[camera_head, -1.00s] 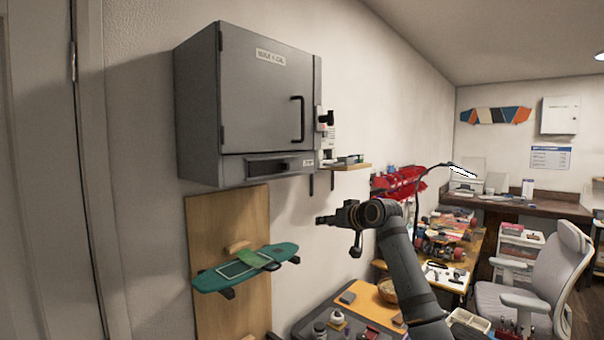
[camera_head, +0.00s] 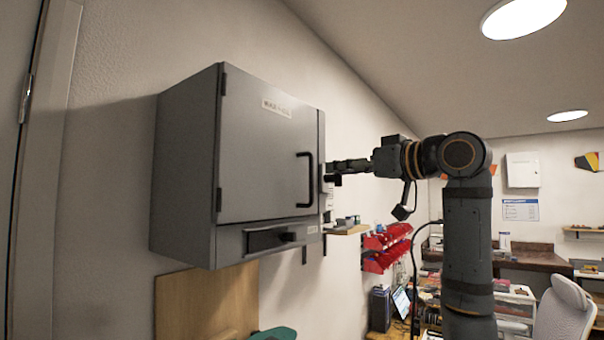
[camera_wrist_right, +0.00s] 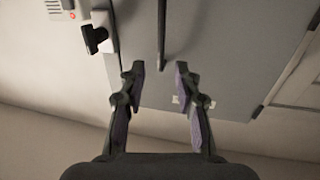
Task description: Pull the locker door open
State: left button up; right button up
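The grey locker (camera_head: 170,175) hangs on the wall at left-centre in the head view. Its door (camera_head: 262,150) is shut, with a black bar handle (camera_head: 308,180) near its right edge. My right gripper (camera_head: 338,172) is just right of the handle in the head view, its fingers seen edge-on. In the right wrist view my right gripper (camera_wrist_right: 158,80) is open and empty. The handle (camera_wrist_right: 161,35) shows in line with the gap between the fingers, apart from both fingertips. My left gripper is out of view.
A small shelf (camera_head: 347,230) sits to the right below the locker, with red bins (camera_head: 386,245) beyond. A black fitting (camera_wrist_right: 96,38) on a pale panel stands beside the locker in the wrist view. A wooden board (camera_head: 205,305) is below the locker.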

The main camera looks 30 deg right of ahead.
aim_at(312, 169)
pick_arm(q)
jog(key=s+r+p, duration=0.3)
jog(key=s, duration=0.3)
pick_arm(e)
jog(key=w, duration=0.2)
jog(key=w+a+r, duration=0.1)
jog(key=w, duration=0.3)
jog(key=w+a+p, duration=0.1)
jog(key=w, duration=0.1)
jog(key=shift+f, duration=0.35)
jog(key=shift+w+p, duration=0.3)
jog(key=shift+w, duration=0.5)
jog(key=shift+s, duration=0.25)
jog(key=shift+c, duration=0.4)
jog(key=shift+f, duration=0.1)
jog(key=shift+c, duration=2.5)
grip_shut()
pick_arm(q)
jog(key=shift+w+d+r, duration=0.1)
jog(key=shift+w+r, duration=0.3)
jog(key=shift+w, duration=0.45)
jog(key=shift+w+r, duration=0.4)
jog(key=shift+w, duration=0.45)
